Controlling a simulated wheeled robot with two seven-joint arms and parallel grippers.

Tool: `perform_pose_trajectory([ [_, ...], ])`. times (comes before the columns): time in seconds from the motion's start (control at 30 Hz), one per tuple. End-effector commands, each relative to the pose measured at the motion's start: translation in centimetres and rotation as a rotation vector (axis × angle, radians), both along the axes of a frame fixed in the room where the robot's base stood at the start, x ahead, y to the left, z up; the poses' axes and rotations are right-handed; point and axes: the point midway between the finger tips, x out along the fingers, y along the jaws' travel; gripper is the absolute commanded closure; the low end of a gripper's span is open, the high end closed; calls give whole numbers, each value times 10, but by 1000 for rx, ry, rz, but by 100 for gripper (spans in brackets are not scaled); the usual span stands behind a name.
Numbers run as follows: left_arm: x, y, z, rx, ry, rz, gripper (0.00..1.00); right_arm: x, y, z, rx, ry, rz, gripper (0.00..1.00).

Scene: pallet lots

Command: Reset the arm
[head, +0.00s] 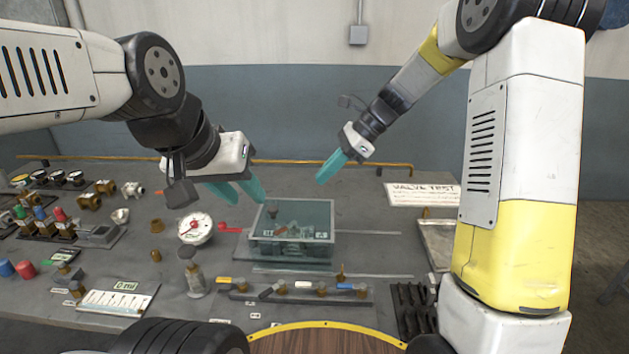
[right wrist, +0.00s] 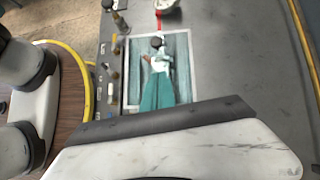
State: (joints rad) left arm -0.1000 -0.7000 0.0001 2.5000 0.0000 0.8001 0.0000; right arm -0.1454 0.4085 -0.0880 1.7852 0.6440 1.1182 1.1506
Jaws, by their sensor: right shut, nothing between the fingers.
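My left gripper (head: 246,196) hangs in the head view above the table, left of the clear glass box (head: 322,222). Its two teal fingers are apart, with nothing visible between them. My right gripper (head: 322,179) is in the air up and to the right of the box, its teal fingers pointing down and left. It is shut and empty. In the right wrist view its fingers (right wrist: 157,93) lie together, with the glass box (right wrist: 185,50) behind them. Dark and pale small parts show inside the box, too unclear to name.
The grey table (head: 385,215) holds a gauge (head: 195,228), a row of valves (head: 295,291), a measuring card (head: 117,299) and several fittings at left. A "VALVE TEST" sign (head: 420,194) and a tray (head: 436,241) are at right. A yellow rail runs along the back.

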Motion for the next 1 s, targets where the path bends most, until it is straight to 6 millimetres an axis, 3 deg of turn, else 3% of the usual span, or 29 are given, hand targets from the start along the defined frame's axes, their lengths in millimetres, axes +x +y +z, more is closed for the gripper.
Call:
perform_pose_trajectory([
  [0.17,0,0,0,0,0,0,66,-2,-10,12,-6,-22,14,100],
  [0.27,0,0,0,0,0,0,66,-14,-20,26,-27,-99,65,100],
  [0.6,0,0,0,0,0,0,66,-107,-81,81,-236,-614,488,100],
  [0.8,0,0,0,0,0,0,66,-163,-115,92,-419,-889,784,100],
  [1.0,0,0,0,0,0,0,66,-205,-140,91,-604,-1078,1051,100],
])
